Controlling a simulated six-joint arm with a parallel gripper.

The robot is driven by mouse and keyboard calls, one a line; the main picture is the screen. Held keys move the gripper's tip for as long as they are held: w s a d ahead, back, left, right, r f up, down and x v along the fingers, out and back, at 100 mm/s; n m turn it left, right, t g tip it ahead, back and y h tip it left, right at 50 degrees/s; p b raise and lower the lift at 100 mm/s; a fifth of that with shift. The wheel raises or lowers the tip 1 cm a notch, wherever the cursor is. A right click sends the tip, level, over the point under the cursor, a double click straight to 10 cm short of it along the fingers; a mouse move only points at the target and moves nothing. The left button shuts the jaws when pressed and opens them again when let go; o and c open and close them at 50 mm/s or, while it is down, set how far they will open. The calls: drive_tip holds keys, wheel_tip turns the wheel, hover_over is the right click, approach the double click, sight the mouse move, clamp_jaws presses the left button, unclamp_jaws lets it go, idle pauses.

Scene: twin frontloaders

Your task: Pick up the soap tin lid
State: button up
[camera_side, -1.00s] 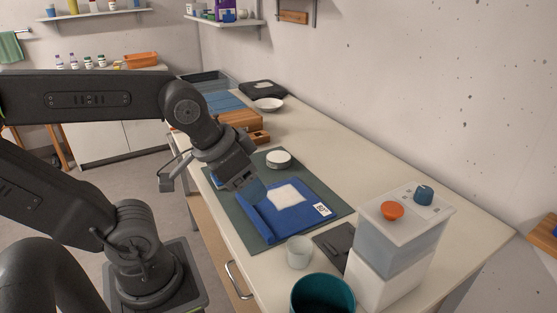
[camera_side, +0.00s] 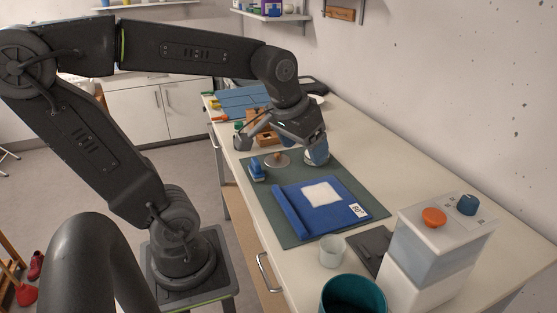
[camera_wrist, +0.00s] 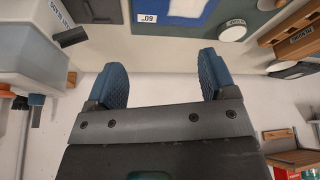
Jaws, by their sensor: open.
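A round white tin or lid (camera_side: 311,161) lies at the far end of the dark green mat (camera_side: 290,232), partly hidden by a blue fingertip in the side view. In the wrist view this white disc (camera_wrist: 232,30) is at the upper right, beyond the right finger and apart from it. My gripper (camera_side: 317,150) is above the mat's far end in the side view. In the wrist view my gripper (camera_wrist: 163,75) has its two blue fingers wide apart with nothing between them. I cannot tell whether the disc is a lid alone or a closed tin.
A folded blue cloth (camera_side: 342,214) with a white patch lies on the mat. A blue object (camera_side: 257,171) and a small knobbed disc (camera_side: 278,161) are left of the gripper. A white cup (camera_side: 332,251), teal bin (camera_side: 353,297) and tall container (camera_side: 433,255) stand at the near end.

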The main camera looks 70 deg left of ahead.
drive_tip(key=w+a+f+n+g, duration=0.1)
drive_tip(key=w+a+n, duration=0.2)
drive_tip(key=a, duration=0.4)
drive_tip(key=w+a+f+n+g, duration=0.1)
drive_tip(key=w+a+n, duration=0.15)
drive_tip(key=a, duration=0.45)
drive_tip(key=n+g, duration=0.2)
drive_tip(key=n, duration=0.3)
hover_over(277, 155)
drive_tip(key=shift+m, duration=0.25)
drive_tip(key=f, duration=1.2)
drive_tip(key=shift+w+d+f, duration=0.1)
drive_tip(key=shift+d+f, duration=0.3)
drive_tip(key=shift+a+f, duration=0.2)
drive_tip(key=shift+f, duration=0.8)
drive_tip(key=shift+a+f, duration=0.2)
drive_tip(key=shift+f, duration=0.75)
drive_tip(key=shift+a+f, duration=0.2)
drive_tip(key=shift+f, duration=0.8)
drive_tip(key=shift+d+f, duration=0.1)
clamp_jaws()
